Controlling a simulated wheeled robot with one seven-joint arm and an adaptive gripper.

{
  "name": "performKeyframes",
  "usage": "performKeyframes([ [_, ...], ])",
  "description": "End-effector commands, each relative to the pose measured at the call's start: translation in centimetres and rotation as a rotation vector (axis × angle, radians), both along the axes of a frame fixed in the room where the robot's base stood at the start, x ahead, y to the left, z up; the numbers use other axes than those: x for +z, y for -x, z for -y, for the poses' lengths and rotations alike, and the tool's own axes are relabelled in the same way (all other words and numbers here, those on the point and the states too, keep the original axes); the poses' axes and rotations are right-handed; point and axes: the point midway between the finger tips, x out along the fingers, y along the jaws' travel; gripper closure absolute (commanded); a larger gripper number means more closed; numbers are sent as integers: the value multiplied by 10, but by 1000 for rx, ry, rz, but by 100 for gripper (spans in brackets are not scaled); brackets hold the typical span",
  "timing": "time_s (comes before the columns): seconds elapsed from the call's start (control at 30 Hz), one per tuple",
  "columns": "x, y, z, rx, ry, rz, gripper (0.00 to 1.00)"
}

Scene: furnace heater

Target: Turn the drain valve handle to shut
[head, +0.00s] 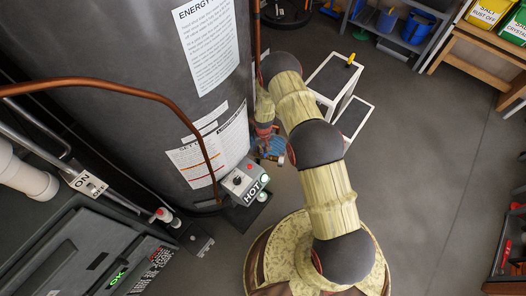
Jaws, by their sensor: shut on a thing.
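A tall dark grey tank (130,60) with paper labels fills the upper left of the head view. My arm reaches up and bends back down along the tank's lower right side. My gripper (270,150) is low beside the tank, just above the box marked HOT, and is small and partly covered by my arm. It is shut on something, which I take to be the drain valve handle. The handle itself cannot be made out, so its angle cannot be told. Blue and reddish parts show around the gripper.
A control box with a dial and HOT sign (245,185) sticks out from the tank near my gripper. A copper pipe (110,88) arches across the left. A white-edged step stool (335,80) stands behind my arm.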

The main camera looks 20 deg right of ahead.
Motion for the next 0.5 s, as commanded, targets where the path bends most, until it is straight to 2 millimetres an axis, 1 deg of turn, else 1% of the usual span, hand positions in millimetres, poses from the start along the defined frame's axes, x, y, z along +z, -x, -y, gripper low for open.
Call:
performKeyframes([
  [0.1,0,-2,0,-123,0,2,100],
  [0.2,1,-2,0,-180,0,2,100],
  [0.5,1,-2,0,-195,0,3,100],
])
